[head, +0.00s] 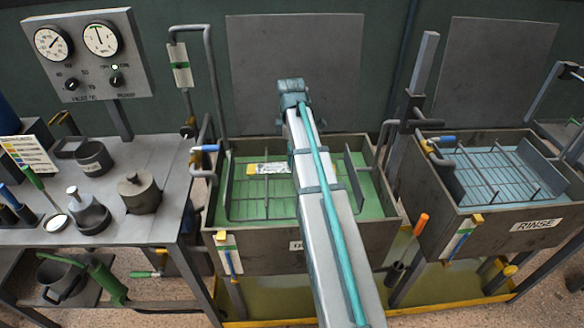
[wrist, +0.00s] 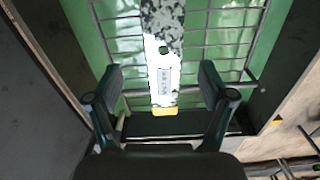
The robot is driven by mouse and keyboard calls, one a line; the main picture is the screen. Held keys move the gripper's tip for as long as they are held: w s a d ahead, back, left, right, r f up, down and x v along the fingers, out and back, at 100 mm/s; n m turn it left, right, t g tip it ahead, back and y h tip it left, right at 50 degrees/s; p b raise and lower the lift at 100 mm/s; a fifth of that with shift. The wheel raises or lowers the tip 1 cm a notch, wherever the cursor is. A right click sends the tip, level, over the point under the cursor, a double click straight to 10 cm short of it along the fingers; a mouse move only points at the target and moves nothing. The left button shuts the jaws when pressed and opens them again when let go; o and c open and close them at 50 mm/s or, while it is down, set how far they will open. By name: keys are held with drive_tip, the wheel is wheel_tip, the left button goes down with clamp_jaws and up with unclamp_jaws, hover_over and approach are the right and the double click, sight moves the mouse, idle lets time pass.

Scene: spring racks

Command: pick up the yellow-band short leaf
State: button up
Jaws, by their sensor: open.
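The yellow-band short leaf (wrist: 163,78) is a flat mottled white and grey strip with a small hole, a stamped mark and a yellow end. In the wrist view it lies over the wire rack above green liquid, its yellow end toward me. My gripper (wrist: 160,88) is open, with one finger on each side of the leaf and a gap on both sides. In the head view a pale strip with a yellow end (head: 268,168) lies in the green tank, left of my arm; it looks like the same leaf. My gripper is hidden there.
The green tank's wall (head: 250,262) surrounds the wire rack. A rinse tank (head: 490,215) stands to the right. A bench (head: 110,220) with pots and a gauge panel (head: 90,52) is at the left. A dark rack bar crosses below the leaf's yellow end.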

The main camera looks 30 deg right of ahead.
drive_tip(key=shift+s+a+f+p, duration=0.1)
drive_tip(key=shift+f+p, duration=0.4)
drive_tip(key=shift+f, duration=0.9)
drive_tip(key=shift+s+f+p, duration=0.1)
drive_tip(key=shift+f+p, duration=0.35)
drive_tip(key=shift+f, duration=0.9)
clamp_jaws()
drive_tip(key=shift+r, duration=0.1)
